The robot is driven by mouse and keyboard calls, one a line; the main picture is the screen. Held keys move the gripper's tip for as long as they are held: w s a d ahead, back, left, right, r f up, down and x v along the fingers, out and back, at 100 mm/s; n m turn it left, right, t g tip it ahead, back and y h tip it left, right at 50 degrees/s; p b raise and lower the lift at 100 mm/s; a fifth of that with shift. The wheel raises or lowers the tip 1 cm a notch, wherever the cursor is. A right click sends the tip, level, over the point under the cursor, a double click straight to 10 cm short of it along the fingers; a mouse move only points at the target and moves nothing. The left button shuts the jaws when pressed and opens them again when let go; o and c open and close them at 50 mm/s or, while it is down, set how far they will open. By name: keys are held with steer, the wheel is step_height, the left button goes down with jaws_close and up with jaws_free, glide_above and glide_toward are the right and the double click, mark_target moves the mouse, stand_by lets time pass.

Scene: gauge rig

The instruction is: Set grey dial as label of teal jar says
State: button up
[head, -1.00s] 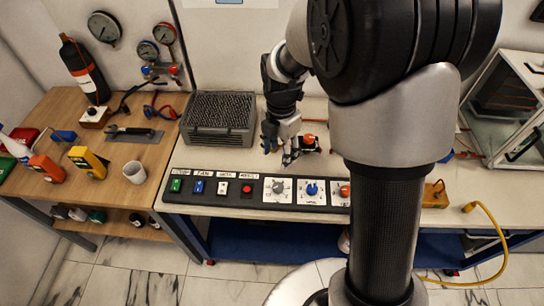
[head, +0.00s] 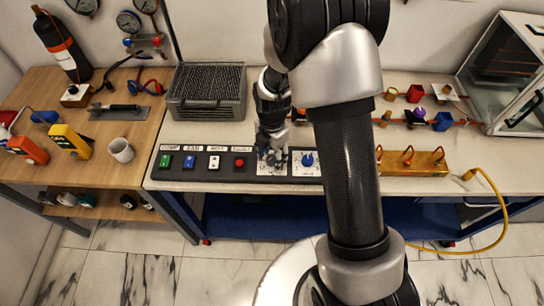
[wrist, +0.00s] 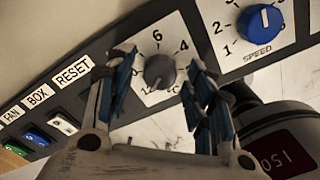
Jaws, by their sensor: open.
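The grey dial (wrist: 159,72) sits on a white numbered plate in the wrist view. Its pointer is hard to read. My gripper (wrist: 158,64) is open, with one blue-padded finger on each side of the dial; I cannot tell whether they touch it. In the head view my gripper (head: 272,158) is down at the panel and hides most of the grey dial. A dark green or teal jar (head: 88,200) stands on the lower shelf at the left. It is small, and I cannot read a label on it.
The blue speed dial (head: 308,160) is just right of the grey one. A red button (head: 239,163) and switches lie to the left. A grey crate (head: 207,92) stands behind.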

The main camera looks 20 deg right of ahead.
steer(key=shift+f, duration=0.1)
steer(key=shift+c, duration=0.3)
steer(key=c, duration=1)
